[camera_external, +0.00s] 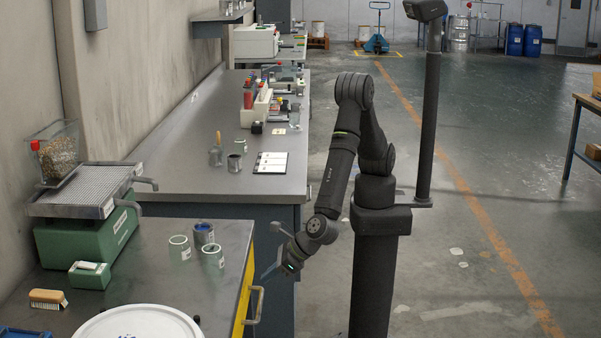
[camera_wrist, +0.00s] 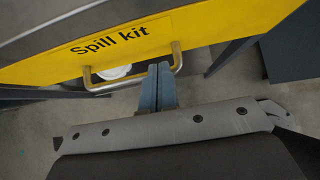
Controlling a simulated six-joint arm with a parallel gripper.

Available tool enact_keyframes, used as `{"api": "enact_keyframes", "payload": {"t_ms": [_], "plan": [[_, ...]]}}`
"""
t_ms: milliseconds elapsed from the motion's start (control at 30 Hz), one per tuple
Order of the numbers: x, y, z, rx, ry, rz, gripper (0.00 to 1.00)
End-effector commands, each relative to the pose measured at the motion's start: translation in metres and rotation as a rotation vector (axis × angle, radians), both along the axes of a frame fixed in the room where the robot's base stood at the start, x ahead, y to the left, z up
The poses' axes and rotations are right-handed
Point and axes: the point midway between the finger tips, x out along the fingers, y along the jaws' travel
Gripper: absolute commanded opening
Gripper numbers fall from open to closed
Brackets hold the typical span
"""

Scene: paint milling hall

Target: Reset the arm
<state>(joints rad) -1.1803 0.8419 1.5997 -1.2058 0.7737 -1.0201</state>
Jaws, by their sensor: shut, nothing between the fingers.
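My gripper (camera_external: 270,272) hangs low beside the front edge of the near bench, close to the yellow drawer (camera_external: 243,297) and its handle (camera_external: 258,304). In the wrist view its two blue-grey fingers (camera_wrist: 158,84) are together with nothing between them. The drawer front there reads "Spill kit" (camera_wrist: 122,35), and the fingertips overlap the metal handle (camera_wrist: 104,84) in the picture; I cannot tell whether they touch. My arm bends down from its column toward the bench.
A farther bench (camera_external: 180,180) holds a white card (camera_external: 270,162). The floor (camera_external: 450,250) right of my column is open.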

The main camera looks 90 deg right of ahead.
Motion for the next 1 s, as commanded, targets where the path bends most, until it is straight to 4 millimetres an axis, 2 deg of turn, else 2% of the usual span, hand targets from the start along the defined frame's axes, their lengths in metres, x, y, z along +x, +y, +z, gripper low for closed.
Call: {"api": "enact_keyframes", "payload": {"t_ms": [100, 300, 667, 1000], "plan": [[0.015, -0.001, -0.014, -0.001, 0.0, -0.003, 0.0], [0.031, 0.0, -0.029, -0.001, -0.001, -0.003, 0.0], [0.034, 0.0, -0.032, 0.001, -0.001, -0.002, 0.0], [0.032, 0.0, -0.028, -0.004, -0.015, 0.001, 0.65]]}}
